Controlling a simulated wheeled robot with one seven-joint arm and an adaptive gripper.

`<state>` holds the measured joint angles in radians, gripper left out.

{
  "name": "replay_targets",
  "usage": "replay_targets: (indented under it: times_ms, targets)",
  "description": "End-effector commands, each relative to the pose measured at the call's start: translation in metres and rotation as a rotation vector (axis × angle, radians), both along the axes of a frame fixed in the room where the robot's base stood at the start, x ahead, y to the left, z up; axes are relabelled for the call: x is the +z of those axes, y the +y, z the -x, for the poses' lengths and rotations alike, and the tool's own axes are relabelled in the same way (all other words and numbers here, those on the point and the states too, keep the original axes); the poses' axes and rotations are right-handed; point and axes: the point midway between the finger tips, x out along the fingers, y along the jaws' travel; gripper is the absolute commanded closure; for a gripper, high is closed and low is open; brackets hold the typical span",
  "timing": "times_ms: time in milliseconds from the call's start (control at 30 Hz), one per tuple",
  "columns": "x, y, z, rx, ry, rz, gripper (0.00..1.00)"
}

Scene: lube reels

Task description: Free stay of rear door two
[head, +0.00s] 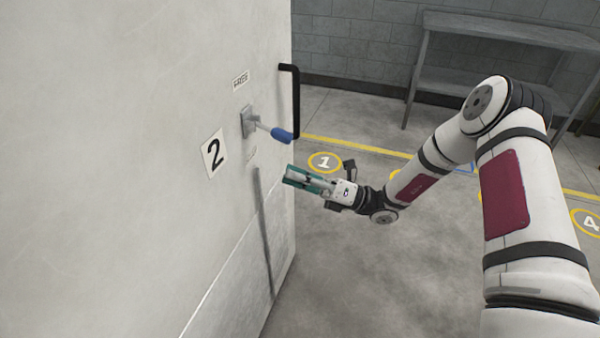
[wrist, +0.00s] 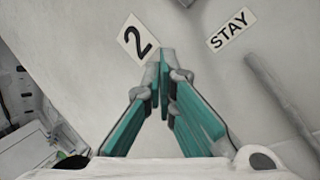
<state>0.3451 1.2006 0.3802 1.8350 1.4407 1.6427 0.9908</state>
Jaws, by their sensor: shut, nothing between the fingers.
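The door panel (head: 110,150) marked with a number 2 plate (head: 215,153) fills the left of the head view. On it is a grey lever mount (head: 248,121) with a blue-gripped lever (head: 282,134) pointing right and slightly down. A FREE label (head: 240,79) is above the mount. A STAY label (wrist: 231,30) and the number 2 plate (wrist: 137,42) show in the wrist view. My gripper (head: 288,176), with teal fingers, is shut and empty. It is below the blue grip and apart from it in the head view. The wrist view shows its fingertips together (wrist: 165,58).
A black pull handle (head: 295,100) stands along the door's right edge, above the lever. A grey metal bench (head: 510,32) is at the back wall. The floor has yellow lines and a circled number 1 (head: 325,162). Floor right of the door is open.

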Motion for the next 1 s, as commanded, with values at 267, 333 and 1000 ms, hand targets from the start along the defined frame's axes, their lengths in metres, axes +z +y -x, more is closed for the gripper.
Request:
replay_targets:
  times_ms: [267, 333, 1000]
  targets:
    - [0.023, 0.053, -0.001, 0.005, -0.002, 0.001, 1.0]
    - [0.028, 0.064, -0.002, 0.004, -0.002, 0.001, 1.0]
    - [0.046, 0.039, -0.029, 0.0, -0.002, 0.001, 1.0]
